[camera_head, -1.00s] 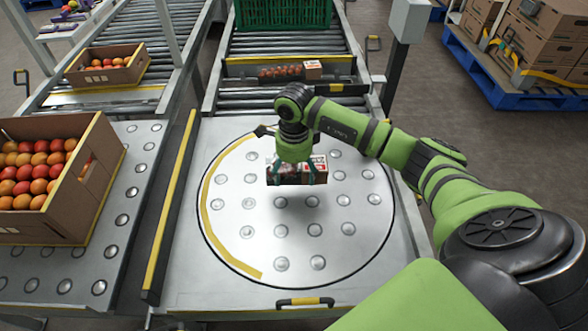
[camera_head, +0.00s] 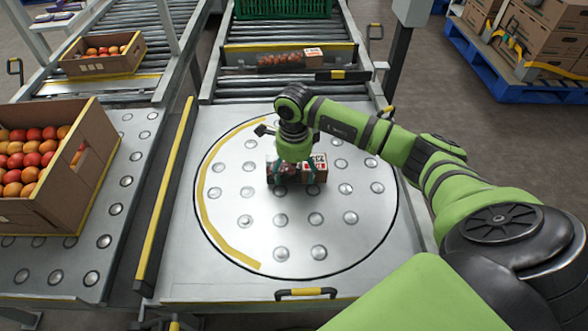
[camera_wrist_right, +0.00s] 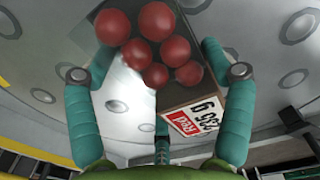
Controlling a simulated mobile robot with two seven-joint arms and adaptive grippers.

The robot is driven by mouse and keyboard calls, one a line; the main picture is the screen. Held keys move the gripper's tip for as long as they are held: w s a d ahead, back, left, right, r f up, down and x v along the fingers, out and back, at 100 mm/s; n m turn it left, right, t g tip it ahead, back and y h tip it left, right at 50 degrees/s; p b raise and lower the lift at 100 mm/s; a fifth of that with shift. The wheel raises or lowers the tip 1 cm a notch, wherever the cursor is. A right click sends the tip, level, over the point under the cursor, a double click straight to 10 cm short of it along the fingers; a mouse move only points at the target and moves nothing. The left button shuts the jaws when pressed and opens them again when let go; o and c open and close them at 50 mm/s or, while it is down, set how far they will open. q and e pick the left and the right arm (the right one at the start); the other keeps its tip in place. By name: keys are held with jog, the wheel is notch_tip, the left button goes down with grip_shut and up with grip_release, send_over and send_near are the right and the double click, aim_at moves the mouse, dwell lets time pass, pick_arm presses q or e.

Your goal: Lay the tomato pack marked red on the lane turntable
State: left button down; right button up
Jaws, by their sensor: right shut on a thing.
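My right gripper (camera_head: 296,172) is shut on a tomato pack (camera_head: 316,173) over the lane turntable (camera_head: 285,235), a round metal plate with raised discs and a yellow arc. The pack shows several red tomatoes under a clear cover. In the right wrist view, its label (camera_wrist_right: 194,115) reads "Red" and "235 g", and the pack (camera_wrist_right: 180,84) sits between the teal fingers (camera_wrist_right: 160,95). The pack is low over the plate, slightly beyond its centre; whether it touches is unclear. My left gripper is not in view.
Another tomato pack (camera_head: 280,60) lies on the roller lane behind the turntable, near a green crate (camera_head: 283,8). The turntable's front part is clear.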

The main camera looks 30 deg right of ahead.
jog(key=shift+f+b, duration=0.3)
dwell(0.4)
jog(key=o, duration=1.2)
notch_tip(320, 180, up, 12)
